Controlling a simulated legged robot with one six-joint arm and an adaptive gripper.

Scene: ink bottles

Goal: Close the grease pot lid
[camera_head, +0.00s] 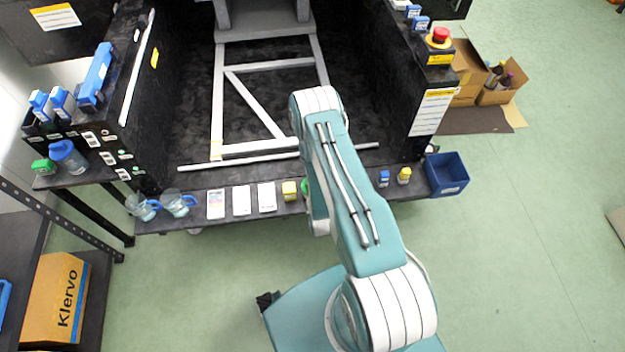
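My teal and white arm rises from the bottom and bends over the middle of the black shelf. Its end is hidden behind its own links, so my gripper does not show. I cannot tell for sure which item is the grease pot. A small yellow pot (290,190) stands on the shelf just left of my arm. A green item (305,188) beside it is mostly covered by the arm. A small blue item (383,178) and another yellow one (404,176) stand right of the arm. Whether any lid is open is too small to tell.
The narrow shelf (240,216) also holds white cards (242,201) and two clear jugs (178,203). A blue bin (446,174) is at its right end. A red emergency button (440,35) tops the right wall. Green floor (530,260) is free at right.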

